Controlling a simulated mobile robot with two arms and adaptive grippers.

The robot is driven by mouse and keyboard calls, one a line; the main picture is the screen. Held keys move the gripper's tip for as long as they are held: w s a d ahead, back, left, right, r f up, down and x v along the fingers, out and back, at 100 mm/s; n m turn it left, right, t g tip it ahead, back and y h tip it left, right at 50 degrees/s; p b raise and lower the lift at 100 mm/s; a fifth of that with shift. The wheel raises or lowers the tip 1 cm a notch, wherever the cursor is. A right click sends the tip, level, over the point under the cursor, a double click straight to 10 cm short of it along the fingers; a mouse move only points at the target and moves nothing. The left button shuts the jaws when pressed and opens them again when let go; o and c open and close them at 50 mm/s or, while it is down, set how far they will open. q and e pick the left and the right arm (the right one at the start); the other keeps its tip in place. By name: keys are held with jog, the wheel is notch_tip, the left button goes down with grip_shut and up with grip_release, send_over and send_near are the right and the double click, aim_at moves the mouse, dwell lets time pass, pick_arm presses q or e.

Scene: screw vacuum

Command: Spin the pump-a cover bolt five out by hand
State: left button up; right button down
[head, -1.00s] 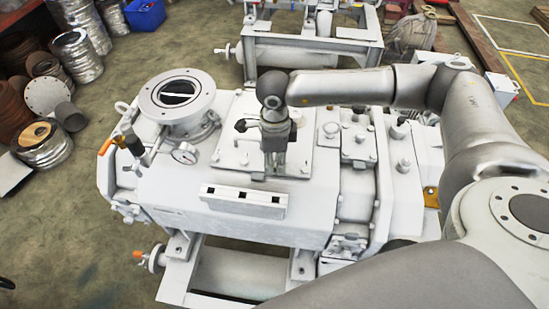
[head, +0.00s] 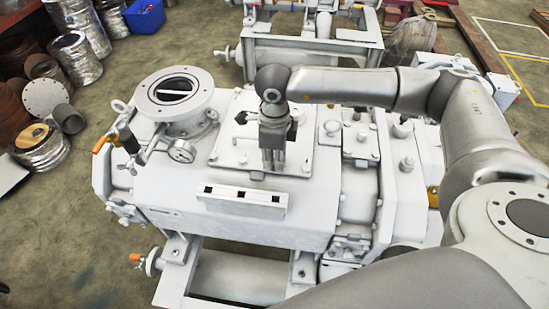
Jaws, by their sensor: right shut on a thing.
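The near white vacuum pump (head: 240,205) fills the middle of the head view. On its top lies a square cover plate (head: 232,130) with small bolts, one showing near its left edge. My right gripper (head: 273,168) points down at the front middle of this plate. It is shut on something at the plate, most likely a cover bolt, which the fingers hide. My left gripper is out of view.
A second pump (head: 310,45) stands behind. Metal ducts (head: 42,147) lie at the left.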

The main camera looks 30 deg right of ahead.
aim_at(274, 163)
jog(key=c, duration=1.3)
grip_release()
jog(key=shift+c, duration=0.2)
jog(key=shift+r, duration=0.15)
notch_tip(274, 163, up, 12)
